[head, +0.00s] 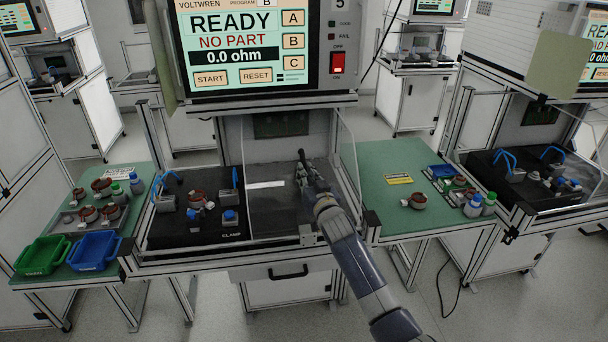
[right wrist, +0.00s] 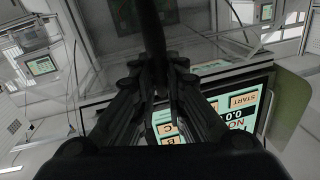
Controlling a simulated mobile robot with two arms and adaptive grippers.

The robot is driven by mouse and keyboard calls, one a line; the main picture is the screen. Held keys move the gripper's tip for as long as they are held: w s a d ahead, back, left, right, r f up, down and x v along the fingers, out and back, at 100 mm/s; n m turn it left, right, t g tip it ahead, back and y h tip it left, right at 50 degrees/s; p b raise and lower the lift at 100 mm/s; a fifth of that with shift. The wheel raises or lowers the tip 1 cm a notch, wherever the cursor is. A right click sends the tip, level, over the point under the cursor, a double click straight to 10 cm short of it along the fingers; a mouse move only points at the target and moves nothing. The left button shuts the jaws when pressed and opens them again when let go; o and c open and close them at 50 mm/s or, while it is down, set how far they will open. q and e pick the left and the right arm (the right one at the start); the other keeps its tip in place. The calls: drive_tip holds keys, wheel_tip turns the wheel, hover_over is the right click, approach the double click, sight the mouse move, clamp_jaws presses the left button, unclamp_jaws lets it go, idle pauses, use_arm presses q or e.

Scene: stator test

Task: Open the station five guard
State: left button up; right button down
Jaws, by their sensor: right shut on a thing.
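Station five, marked with a 5 (head: 340,4), stands in the middle of the head view. Its clear guard panel (head: 268,155) shows over the right part of the bay, with an upright edge near the middle. The left part of the bay shows uncovered. My right gripper (head: 303,157) is at the right part of the bay, at the panel. In the right wrist view its fingers (right wrist: 160,85) are closed around a dark upright bar (right wrist: 153,30), which looks like the guard's handle. The exact grip is dark and partly hidden. My left gripper is not in view.
The screen (head: 240,45) above the bay reads READY, NO PART. A black fixture bed (head: 165,232) holds parts and blue-handled clamps. Green side tables (head: 375,165) flank the station; the left one holds green (head: 43,254) and blue (head: 94,250) bins.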

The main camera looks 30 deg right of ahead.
drive_tip(key=c, duration=1.6)
unclamp_jaws()
drive_tip(key=shift+c, duration=0.2)
drive_tip(key=s+a, duration=0.1)
drive_tip(key=s, duration=1.1)
drive_tip(key=shift+a, duration=0.35)
